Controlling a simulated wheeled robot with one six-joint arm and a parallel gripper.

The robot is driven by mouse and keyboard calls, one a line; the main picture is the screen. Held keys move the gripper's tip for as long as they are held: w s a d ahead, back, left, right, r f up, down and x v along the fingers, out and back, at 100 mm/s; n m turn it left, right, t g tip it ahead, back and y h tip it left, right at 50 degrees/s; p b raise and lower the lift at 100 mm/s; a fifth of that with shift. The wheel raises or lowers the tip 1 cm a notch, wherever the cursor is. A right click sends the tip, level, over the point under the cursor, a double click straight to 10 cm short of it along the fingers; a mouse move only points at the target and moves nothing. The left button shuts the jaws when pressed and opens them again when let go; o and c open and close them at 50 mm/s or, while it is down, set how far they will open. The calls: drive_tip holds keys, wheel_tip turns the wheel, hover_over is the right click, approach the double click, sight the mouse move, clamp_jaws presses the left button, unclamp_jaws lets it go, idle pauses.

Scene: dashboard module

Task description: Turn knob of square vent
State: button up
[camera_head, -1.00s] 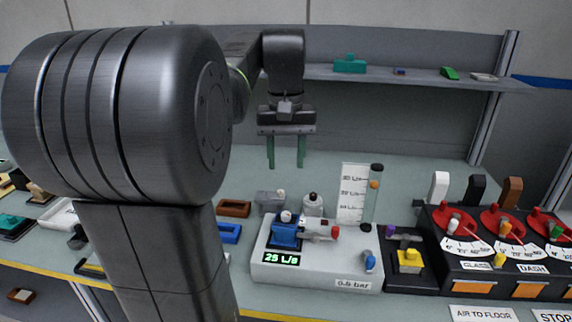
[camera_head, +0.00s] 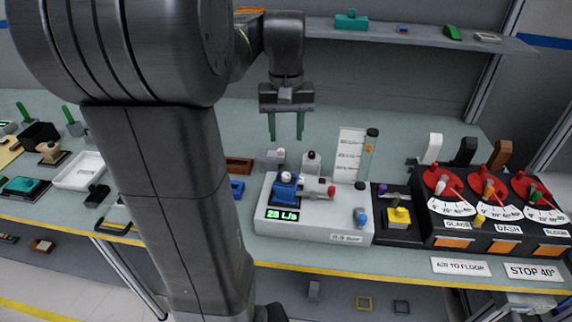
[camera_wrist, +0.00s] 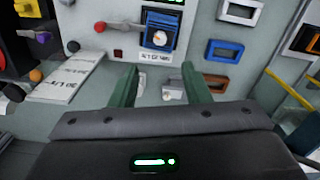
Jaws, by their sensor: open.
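A blue square unit (camera_head: 285,192) with a white round knob (camera_head: 286,177) stands on the grey module (camera_head: 340,222) with the green display; I take it for the square vent, though no label names it clearly. In the wrist view the blue square unit (camera_wrist: 160,31) and its white knob (camera_wrist: 160,38) show beyond the fingers. My gripper (camera_head: 285,132) is open and empty, above and behind the module, apart from the knob. In the wrist view my gripper (camera_wrist: 160,84) has its green fingers spread, with a small light object behind the gap.
A red-tipped lever (camera_head: 331,190) sits beside the blue unit. A clear flow tube (camera_head: 368,155) and white scale (camera_head: 349,155) rise behind. The black panel with red dials (camera_head: 490,215) is at right. A shelf (camera_head: 420,37) runs along the back.

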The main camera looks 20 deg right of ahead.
sight(286, 174)
wheel_tip(286, 174, down, 12)
drive_tip(key=shift+f, duration=0.1)
idle(0.4)
clamp_jaws()
